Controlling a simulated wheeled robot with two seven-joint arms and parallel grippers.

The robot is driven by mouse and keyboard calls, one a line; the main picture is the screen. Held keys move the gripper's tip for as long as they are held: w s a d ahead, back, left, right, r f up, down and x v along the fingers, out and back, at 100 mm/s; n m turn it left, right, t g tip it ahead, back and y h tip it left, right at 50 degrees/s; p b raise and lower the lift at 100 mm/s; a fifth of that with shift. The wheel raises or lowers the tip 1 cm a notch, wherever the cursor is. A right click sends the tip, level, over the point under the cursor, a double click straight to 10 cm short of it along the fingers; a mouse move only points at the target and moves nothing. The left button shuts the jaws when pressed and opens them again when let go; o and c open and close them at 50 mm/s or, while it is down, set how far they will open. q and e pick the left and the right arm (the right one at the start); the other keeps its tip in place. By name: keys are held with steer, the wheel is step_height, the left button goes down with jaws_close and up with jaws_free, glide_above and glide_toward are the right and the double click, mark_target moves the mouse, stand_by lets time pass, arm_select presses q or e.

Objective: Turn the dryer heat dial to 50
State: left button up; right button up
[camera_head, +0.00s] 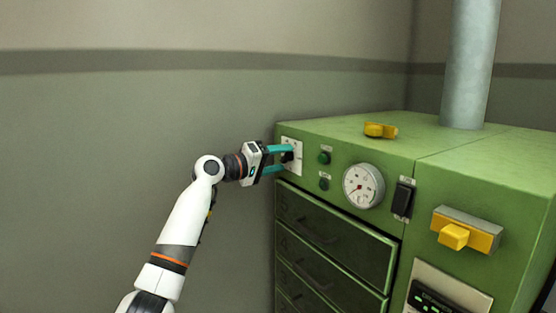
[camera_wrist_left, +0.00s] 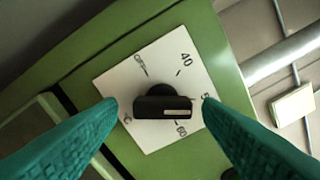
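The heat dial is a black knob (camera_wrist_left: 163,103) on a white plate (camera_wrist_left: 122,82), with OFF, 40 and 60 legible around it. The 50 label is partly hidden by a finger. The knob's white pointer line faces right in the left wrist view, roughly toward the 50 side; its exact setting is hard to tell. In the head view the white plate (camera_head: 298,142) is at the left of the green dryer front (camera_head: 345,149). My left gripper (camera_head: 281,158) is open, its teal fingers on either side of the knob with small gaps visible in the left wrist view (camera_wrist_left: 161,101).
Right of the dial are two green buttons (camera_head: 324,158), a round gauge (camera_head: 363,186), a black switch (camera_head: 402,199) and a yellow handle (camera_head: 453,236). Dark drawers (camera_head: 335,237) lie below. A yellow piece (camera_head: 380,130) and a grey pipe (camera_head: 470,65) are on top.

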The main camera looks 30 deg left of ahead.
arm_select(q)
steer(key=b+v, duration=0.3)
steer(key=v, duration=0.9)
stand_by(0.4)
